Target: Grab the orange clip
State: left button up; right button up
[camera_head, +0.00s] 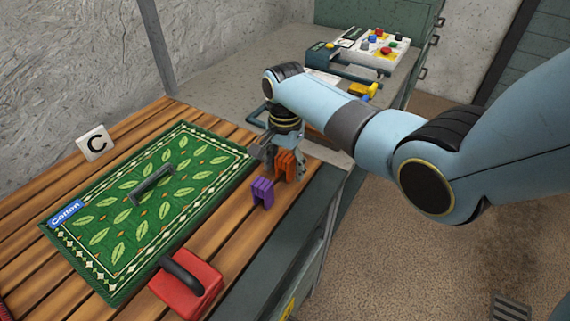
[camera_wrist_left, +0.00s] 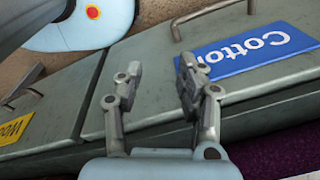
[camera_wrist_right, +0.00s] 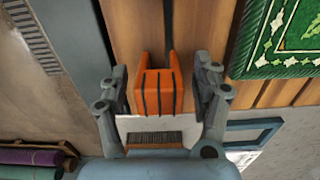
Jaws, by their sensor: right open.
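The orange clip (camera_head: 287,165) stands on the wooden slatted table (camera_head: 225,222), just right of the green rug. My right gripper (camera_head: 281,160) is over it, pointing down. In the right wrist view, the orange clip (camera_wrist_right: 158,92) sits between the two open fingers of my right gripper (camera_wrist_right: 162,84), with a gap on each side. A purple clip (camera_head: 262,193) stands just nearer than the orange one. My left gripper (camera_wrist_left: 160,82) shows only in its own wrist view, open and empty, above a grey cabinet with a blue "Cotton" label (camera_wrist_left: 260,47).
The green leaf-patterned rug (camera_head: 110,215) lies on the table with a dark bar (camera_head: 152,185) on it. A red block with a black handle (camera_head: 190,287) sits at the front. A button panel (camera_head: 370,45) is at the back.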

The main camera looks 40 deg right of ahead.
jog(key=shift+f, duration=0.65)
jog(key=c, duration=1)
jog(key=shift+r, duration=0.15)
